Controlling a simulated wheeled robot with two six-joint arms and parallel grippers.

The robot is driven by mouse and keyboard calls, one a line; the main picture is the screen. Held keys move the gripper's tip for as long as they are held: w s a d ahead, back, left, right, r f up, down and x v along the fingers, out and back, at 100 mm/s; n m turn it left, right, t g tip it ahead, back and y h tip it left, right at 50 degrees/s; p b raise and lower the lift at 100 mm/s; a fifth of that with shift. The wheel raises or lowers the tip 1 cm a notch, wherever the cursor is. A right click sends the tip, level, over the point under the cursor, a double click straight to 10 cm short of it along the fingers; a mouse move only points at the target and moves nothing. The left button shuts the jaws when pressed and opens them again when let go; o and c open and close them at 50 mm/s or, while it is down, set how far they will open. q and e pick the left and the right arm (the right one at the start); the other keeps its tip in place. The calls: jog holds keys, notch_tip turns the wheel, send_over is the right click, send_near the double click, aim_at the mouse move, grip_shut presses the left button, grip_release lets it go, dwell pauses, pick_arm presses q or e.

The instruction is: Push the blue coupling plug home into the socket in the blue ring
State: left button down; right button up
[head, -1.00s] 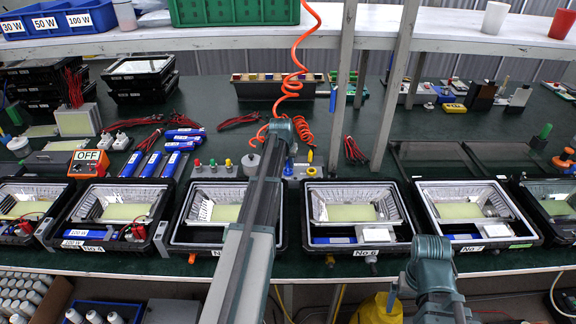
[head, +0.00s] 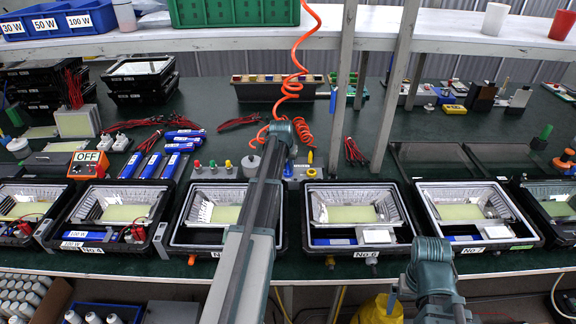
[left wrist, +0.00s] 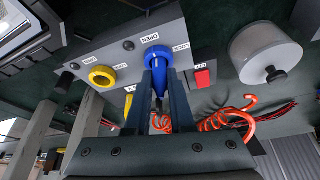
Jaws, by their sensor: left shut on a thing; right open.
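My left gripper (left wrist: 166,100) is shut on the blue coupling plug (left wrist: 160,82) in the left wrist view. The plug's narrow tail hangs between the fingers. Its upper end is at the blue ring (left wrist: 156,54) on the grey panel (left wrist: 128,48), so the socket is covered and I cannot tell how deep the plug sits. In the head view my left arm reaches over the bench to the coloured fittings, and its wrist hides the jaws and the plug. My right gripper (head: 394,297) is low in front of the bench, apart from the panel; its jaws show poorly.
A yellow ring (left wrist: 102,76) and a red block (left wrist: 203,77) flank the blue ring. An orange coiled hose (head: 292,85) hangs close to my left wrist. Floodlight housings (head: 352,190) line the front edge.

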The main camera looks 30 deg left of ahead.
aim_at(288, 164)
pick_arm(q)
notch_tip(288, 164, up, 8)
jog(key=p, duration=0.7)
jog(key=shift+r+p, duration=0.25)
jog(key=shift+p, duration=0.1)
jog(key=shift+f, duration=0.1)
jog(key=shift+f, duration=0.15)
notch_tip(288, 164, down, 6)
jog(key=b, duration=0.6)
jog(key=shift+r, duration=0.2)
jog(key=shift+f+b, duration=1.2)
dwell(0.8)
jog(key=shift+r+p, duration=0.95)
jog(key=shift+f+b, duration=1.2)
dwell(0.8)
jog(key=c, duration=0.7)
grip_release()
jog(key=shift+r, duration=0.1)
